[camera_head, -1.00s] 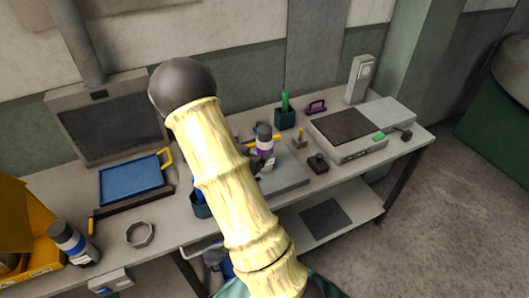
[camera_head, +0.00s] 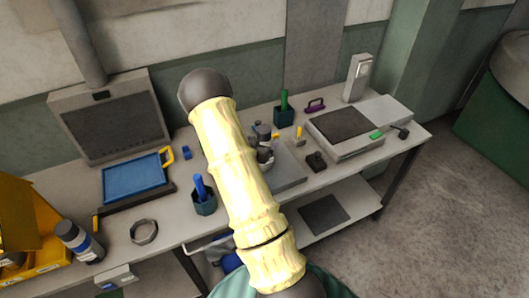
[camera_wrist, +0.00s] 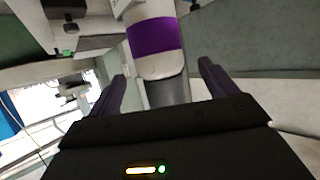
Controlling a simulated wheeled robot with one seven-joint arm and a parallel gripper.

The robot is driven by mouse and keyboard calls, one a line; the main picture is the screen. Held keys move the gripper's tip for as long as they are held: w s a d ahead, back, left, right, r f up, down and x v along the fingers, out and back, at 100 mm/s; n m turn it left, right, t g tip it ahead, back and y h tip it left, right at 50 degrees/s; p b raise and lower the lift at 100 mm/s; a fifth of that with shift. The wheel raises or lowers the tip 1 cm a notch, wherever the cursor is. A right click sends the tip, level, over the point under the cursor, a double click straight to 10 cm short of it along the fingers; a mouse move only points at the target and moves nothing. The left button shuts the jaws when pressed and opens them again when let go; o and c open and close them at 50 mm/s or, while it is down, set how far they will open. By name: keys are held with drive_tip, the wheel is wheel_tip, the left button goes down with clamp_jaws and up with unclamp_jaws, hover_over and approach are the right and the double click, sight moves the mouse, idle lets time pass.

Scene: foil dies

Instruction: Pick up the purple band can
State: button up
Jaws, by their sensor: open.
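The purple band can is white with a purple band (camera_wrist: 155,37) and a dark grey end. In the wrist view it lies between the two spread fingers of my gripper (camera_wrist: 163,85), with a gap visible on each side. The fingers are open and not closed on it. In the head view the can's dark cap (camera_head: 263,132) shows just right of my arm, above the bench. Most of its body is hidden there by my arm and gripper, so I cannot tell whether it touches the surface.
A pen cup (camera_head: 204,202) stands left of my arm and a green-handled cup (camera_head: 284,117) behind it. A scale-like device (camera_head: 345,133) is to the right. A blue tray (camera_head: 133,177) lies left.

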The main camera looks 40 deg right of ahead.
drive_tip(key=p+x, duration=0.2)
drive_tip(key=x, duration=0.1)
drive_tip(key=shift+d+r, duration=0.1)
drive_tip(key=shift+d, duration=0.1)
drive_tip(key=shift+w+d+f, duration=0.3)
drive_tip(key=shift+w, duration=0.05)
drive_tip(key=c, duration=1.6)
drive_tip(key=shift+o, duration=0.2)
drive_tip(key=shift+r, duration=0.15)
wheel_tip(320, 180, up, 10)
drive_tip(key=b, duration=0.3)
